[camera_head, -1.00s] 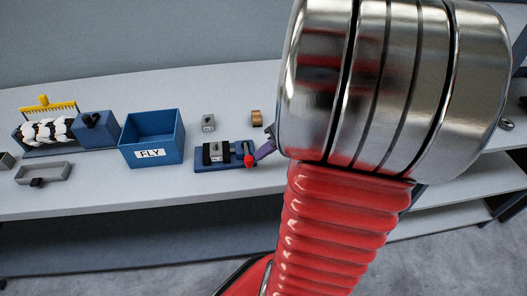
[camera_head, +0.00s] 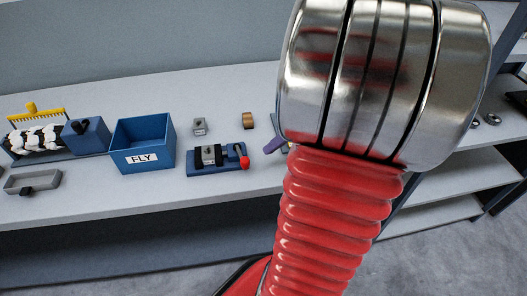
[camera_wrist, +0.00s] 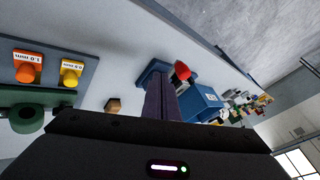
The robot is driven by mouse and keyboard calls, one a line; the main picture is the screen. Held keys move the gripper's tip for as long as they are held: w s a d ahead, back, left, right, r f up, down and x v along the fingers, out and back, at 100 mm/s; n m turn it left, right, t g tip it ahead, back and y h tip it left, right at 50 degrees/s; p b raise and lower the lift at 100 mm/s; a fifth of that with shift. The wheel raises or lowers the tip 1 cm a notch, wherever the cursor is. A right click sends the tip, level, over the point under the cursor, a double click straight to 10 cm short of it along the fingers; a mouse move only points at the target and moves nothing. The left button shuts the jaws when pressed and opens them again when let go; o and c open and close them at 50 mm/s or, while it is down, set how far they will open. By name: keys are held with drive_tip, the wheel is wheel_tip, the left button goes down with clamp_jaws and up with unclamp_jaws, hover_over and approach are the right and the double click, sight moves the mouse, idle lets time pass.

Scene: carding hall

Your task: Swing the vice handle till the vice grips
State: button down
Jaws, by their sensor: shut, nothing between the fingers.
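The vice (camera_head: 206,170) has a blue base and stands on the bench, right of the blue bin. A small grey metal block (camera_head: 208,155) sits at its dark jaws; I cannot tell whether it is gripped. The vice handle (camera_head: 244,161) has a red knob and hangs on the vice's right side, tilted toward the front. In the wrist view the red knob (camera_wrist: 181,71) shows just beyond my fingers, and the vice is partly hidden behind them. My gripper (camera_head: 272,145) has purple fingers, shut and empty, right of the knob and apart from it. My arm hides its rear.
The blue FLY bin (camera_head: 168,157) stands close left of the vice. A grey block (camera_head: 199,127) and a tan piece (camera_head: 248,121) lie behind it. A blue box (camera_head: 88,138) is farther left. The wrist view shows orange (camera_wrist: 27,67) and yellow (camera_wrist: 71,73) labelled pieces.

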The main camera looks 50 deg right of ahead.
drive_tip(key=v, duration=0.7)
drive_tip(key=shift+r, duration=0.2)
drive_tip(key=shift+s, duration=0.1)
